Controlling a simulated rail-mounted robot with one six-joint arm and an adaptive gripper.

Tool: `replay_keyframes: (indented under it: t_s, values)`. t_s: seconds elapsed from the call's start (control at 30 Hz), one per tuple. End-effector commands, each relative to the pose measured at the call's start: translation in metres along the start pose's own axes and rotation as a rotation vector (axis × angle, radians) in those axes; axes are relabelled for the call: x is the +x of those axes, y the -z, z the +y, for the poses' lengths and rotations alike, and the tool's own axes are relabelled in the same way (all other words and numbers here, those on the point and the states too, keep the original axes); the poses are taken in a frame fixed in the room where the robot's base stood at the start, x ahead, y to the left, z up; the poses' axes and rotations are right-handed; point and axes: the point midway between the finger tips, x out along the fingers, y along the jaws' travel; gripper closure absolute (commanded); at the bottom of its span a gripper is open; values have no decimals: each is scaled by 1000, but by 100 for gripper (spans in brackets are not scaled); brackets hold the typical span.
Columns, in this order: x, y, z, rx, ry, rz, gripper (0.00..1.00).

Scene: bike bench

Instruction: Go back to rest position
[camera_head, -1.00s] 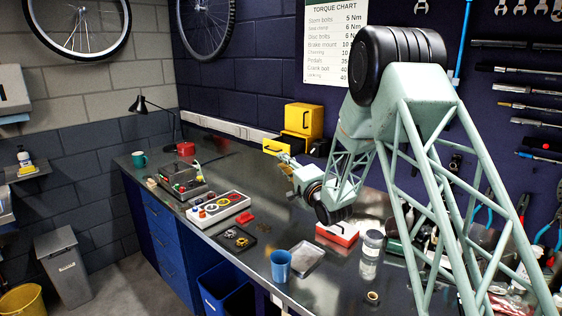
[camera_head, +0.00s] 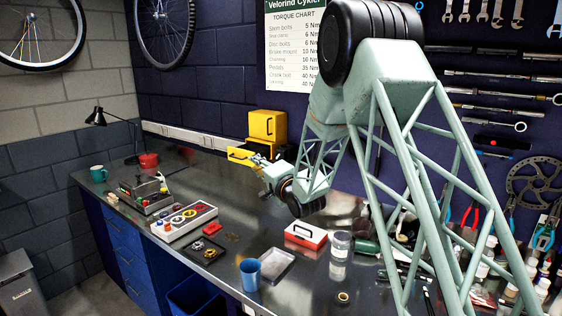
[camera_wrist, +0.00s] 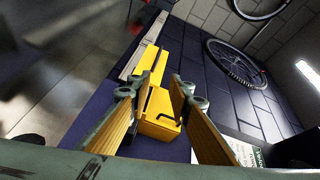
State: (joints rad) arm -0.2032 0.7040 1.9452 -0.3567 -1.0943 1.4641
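My gripper (camera_head: 252,160) is in front of the yellow cabinet (camera_head: 268,125) at the back of the bench. In the wrist view, the two yellow-padded fingers of my gripper (camera_wrist: 155,92) stand apart, with nothing held between them. The yellow cabinet (camera_wrist: 160,112) shows beyond and between them. A yellow drawer (camera_head: 238,154) sticks out at the cabinet's lower left, close to the fingertips in the head view. I cannot tell whether they touch it.
A red-and-white box (camera_head: 305,236), a clear jar (camera_head: 340,245), a blue cup (camera_head: 250,275) and a metal tray (camera_head: 277,266) stand on the bench below my arm. Tools hang on the right wall.

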Motion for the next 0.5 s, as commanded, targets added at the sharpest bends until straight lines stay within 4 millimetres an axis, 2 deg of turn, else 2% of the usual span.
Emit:
replay_keyframes:
  t_s: [0.1, 0.5]
  values:
    - [-12, 13, -11, -45, -38, 15, 81]
    - [-60, 49, -34, -189, -183, 48, 81]
